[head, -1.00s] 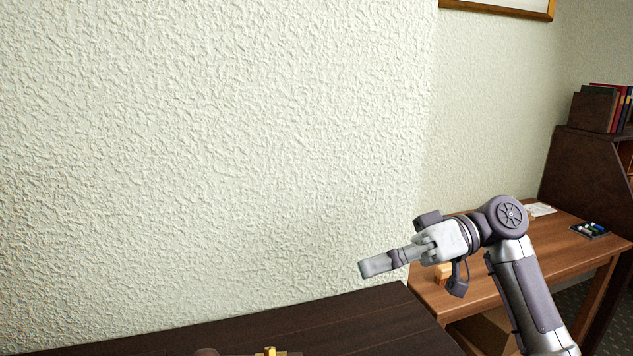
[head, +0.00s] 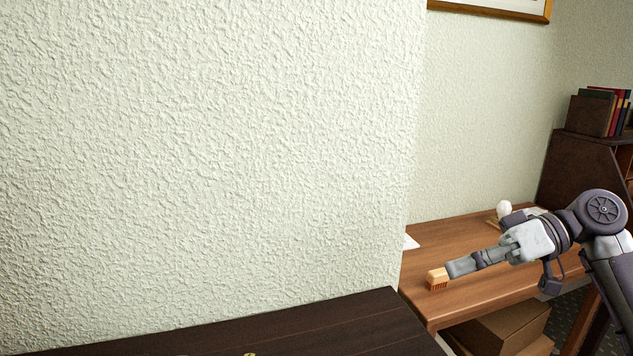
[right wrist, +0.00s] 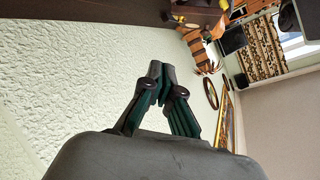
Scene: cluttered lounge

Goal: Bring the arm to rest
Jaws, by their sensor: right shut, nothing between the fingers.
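My right gripper (head: 453,268) is shut and empty in the head view, with its arm coming in from the lower right. My left gripper is not in view.
A dark table (head: 330,322) lies at the bottom. The brown desk (head: 450,238) behind bears a wooden brush-like block (head: 437,279), seen beside the fingertips, and a white bulb-shaped object (head: 504,208). A cardboard box (head: 508,328) is under it. A dark bureau (head: 580,165) stands at right.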

